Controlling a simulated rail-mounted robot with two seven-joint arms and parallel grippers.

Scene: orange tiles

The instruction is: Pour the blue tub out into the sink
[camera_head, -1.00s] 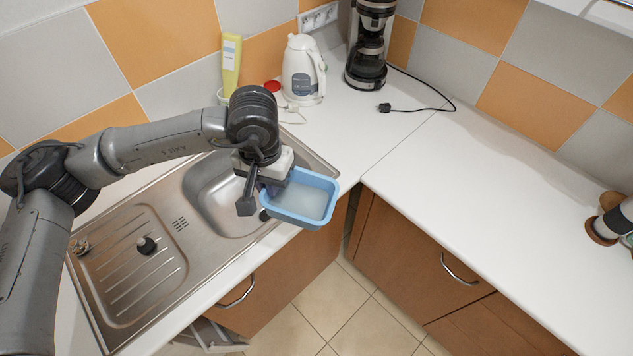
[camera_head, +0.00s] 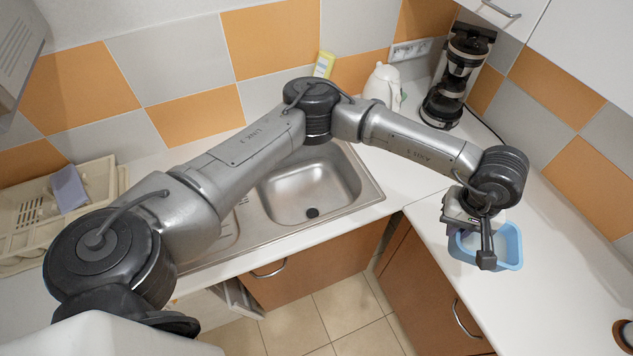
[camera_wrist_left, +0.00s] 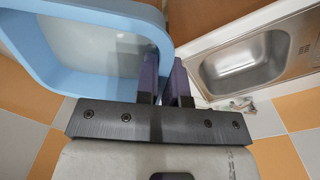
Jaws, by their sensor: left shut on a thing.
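The blue tub (camera_head: 514,246) hangs at the right in the head view, over the front edge of the right counter. It looks about level; the wrist view shows its blue wall (camera_wrist_left: 112,86) and pale, cloudy contents inside. My left gripper (camera_head: 470,228) is shut on the tub's rim, with one finger on each side of the wall in the wrist view (camera_wrist_left: 163,88). The steel sink (camera_head: 300,196) is well to the left of the tub; its basin looks empty, with a dark drain. The sink also shows in the wrist view (camera_wrist_left: 240,68). My right gripper is out of view.
A coffee maker (camera_head: 455,82) and a white kettle (camera_head: 383,84) stand in the back corner, with a yellow bottle (camera_head: 323,65) left of them. A dish rack (camera_head: 28,214) is at the far left. The right counter (camera_head: 565,215) is mostly clear.

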